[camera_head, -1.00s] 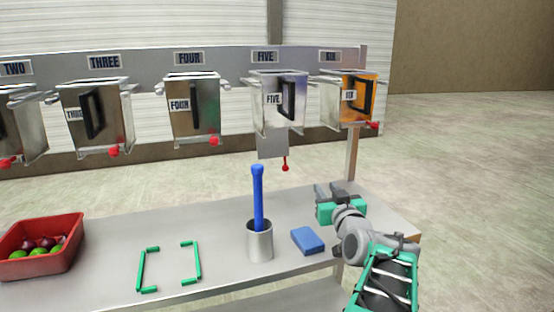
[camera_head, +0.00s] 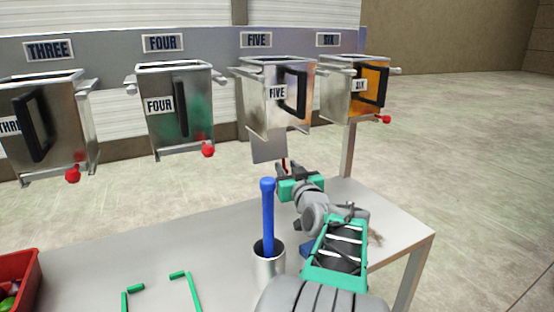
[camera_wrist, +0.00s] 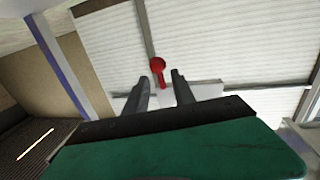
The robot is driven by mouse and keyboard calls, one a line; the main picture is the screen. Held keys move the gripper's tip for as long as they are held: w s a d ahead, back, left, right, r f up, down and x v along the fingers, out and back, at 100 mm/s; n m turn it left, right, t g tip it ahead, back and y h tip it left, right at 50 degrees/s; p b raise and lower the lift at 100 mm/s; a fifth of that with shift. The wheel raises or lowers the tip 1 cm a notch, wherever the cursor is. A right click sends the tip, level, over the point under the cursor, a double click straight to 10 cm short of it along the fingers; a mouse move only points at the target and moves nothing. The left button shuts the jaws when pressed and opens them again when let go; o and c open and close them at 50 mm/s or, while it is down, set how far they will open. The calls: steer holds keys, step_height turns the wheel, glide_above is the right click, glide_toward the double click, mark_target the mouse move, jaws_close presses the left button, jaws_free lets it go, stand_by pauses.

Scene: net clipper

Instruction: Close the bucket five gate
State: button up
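Bucket five (camera_head: 262,100) is a metal box with a black handle and a "FIVE" label. Its grey gate plate (camera_head: 268,147) hangs down below it. The gate's red knob is largely hidden by my gripper in the head view; the wrist view shows the red knob (camera_wrist: 157,66) on its rod. My gripper (camera_head: 285,170) is below bucket five, close to the knob. In the wrist view, the fingers (camera_wrist: 160,78) are apart, with the knob and rod showing between and just past the tips. I cannot tell whether they touch.
Bucket four (camera_head: 175,110) and bucket six (camera_head: 350,90) flank bucket five, each with a red knob near its bottom edge. A blue stick (camera_head: 268,215) stands in a metal cup (camera_head: 270,262) beside my arm. The table (camera_head: 130,250) holds green sticks and a red crate (camera_head: 25,275).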

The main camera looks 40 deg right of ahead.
steer(key=x, duration=0.5)
steer(key=shift+w+d, duration=0.1)
steer(key=shift+w, duration=0.2)
jaws_close()
steer(key=shift+s+f, duration=0.1)
steer(key=shift+f, duration=0.2)
stand_by(0.7)
